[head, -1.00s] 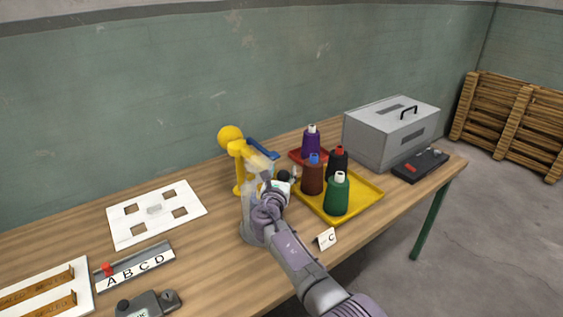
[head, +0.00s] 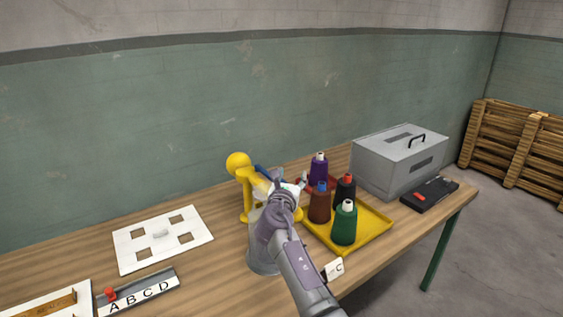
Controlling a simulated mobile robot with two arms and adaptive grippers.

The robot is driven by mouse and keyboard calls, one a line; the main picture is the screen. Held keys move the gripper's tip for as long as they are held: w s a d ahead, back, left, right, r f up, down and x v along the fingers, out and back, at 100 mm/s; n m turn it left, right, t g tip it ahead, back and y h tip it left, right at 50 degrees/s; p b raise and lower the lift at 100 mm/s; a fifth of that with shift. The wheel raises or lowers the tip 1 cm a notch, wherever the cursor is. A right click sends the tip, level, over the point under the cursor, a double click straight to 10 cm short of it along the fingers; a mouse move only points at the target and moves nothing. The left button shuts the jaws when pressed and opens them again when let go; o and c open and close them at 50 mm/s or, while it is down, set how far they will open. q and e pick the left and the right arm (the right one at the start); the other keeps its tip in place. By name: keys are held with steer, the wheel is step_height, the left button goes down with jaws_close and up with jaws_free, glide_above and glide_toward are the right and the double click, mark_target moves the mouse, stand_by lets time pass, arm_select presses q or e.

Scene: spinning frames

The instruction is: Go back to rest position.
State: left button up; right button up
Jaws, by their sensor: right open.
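My right arm reaches in from the bottom of the head view. Its gripper (head: 280,186) is open, beside the yellow stand (head: 247,190) with a round ball top and left of the spools. My own arm hides part of the gripper, and I cannot make out anything between its fingers. A grey, partly see-through cylindrical thing (head: 262,258) stands on the table beside the arm. My left gripper is not in view.
A yellow tray (head: 376,228) holds several thread spools, with a purple spool (head: 318,170) behind. A grey metal box (head: 395,165) and black device (head: 430,195) stand right. A white plate with square holes (head: 132,258) and an ABCD strip (head: 145,290) lie left.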

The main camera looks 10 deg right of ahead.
steer(key=s+d+f+m+g, duration=0.4)
steer(key=s+d+f+m, duration=0.2)
steer(key=s+f+m, duration=0.45)
steer(key=s+d+f+m+g, duration=0.4)
steer(key=s+d+f+m, duration=0.35)
steer(key=s+f, duration=0.5)
steer(key=s+a+m+g+y, duration=0.25)
steer(key=s+m, duration=0.35)
steer(key=s, duration=0.9)
steer(key=s+a+m+g+y, duration=0.1)
steer(key=s+m+g+y, duration=0.35)
steer(key=s, duration=1.05)
step_height(320, 180, down, 28)
steer(key=s+m+h, duration=0.1)
steer(key=s+d+f+g+b, duration=0.1)
steer(key=s+d+f, duration=0.2)
steer(key=s+f, duration=1.3)
steer(key=shift+s+d+f, duration=0.15)
steer(key=shift+s+d, duration=0.05)
steer(key=shift+s, duration=0.1)
